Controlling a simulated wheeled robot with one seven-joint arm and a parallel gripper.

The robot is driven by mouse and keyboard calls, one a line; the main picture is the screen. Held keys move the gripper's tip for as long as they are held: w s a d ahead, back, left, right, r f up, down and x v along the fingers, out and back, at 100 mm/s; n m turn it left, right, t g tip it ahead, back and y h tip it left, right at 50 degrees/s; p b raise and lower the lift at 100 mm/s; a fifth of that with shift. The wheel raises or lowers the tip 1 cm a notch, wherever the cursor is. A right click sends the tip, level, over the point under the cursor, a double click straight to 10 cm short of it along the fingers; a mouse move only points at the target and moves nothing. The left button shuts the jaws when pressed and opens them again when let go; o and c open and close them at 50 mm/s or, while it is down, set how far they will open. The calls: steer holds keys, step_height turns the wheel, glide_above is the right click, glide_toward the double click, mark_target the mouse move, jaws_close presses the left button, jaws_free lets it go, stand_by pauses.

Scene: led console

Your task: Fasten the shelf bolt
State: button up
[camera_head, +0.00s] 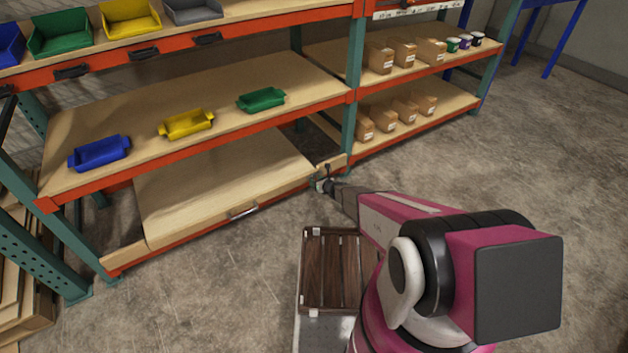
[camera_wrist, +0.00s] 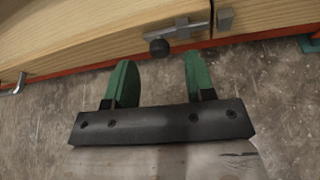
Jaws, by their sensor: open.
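The shelf bolt (camera_wrist: 182,30) is a grey metal slide with a round black knob (camera_wrist: 158,47), mounted on the wooden front edge of the lower shelf panel. A metal catch (camera_wrist: 224,19) sits to its right, past a dark gap between the two wooden parts. The rod appears to end at or just short of the gap; I cannot tell exactly. My gripper (camera_wrist: 161,80) is open, its two green fingers apart and empty. The knob lies ahead of the fingers, between their lines, not touching. In the head view my gripper (camera_head: 325,184) is at the shelf's lower right, covering most of the bolt.
The lower wooden panel (camera_head: 220,185) has a metal handle (camera_head: 243,211) on its front. Blue (camera_head: 100,152), yellow (camera_head: 187,123) and green (camera_head: 261,99) bins stand on the shelf above. A brown slatted crate (camera_head: 331,270) is beside my arm.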

mark_target(314, 176)
steer(key=shift+x, duration=1.4)
jaws_close()
steer(key=shift+w+d, duration=0.4)
steer(key=shift+d, duration=0.2)
steer(key=shift+w+d, duration=0.45)
steer(key=shift+d, duration=0.15)
jaws_free()
steer(key=shift+d, duration=0.1)
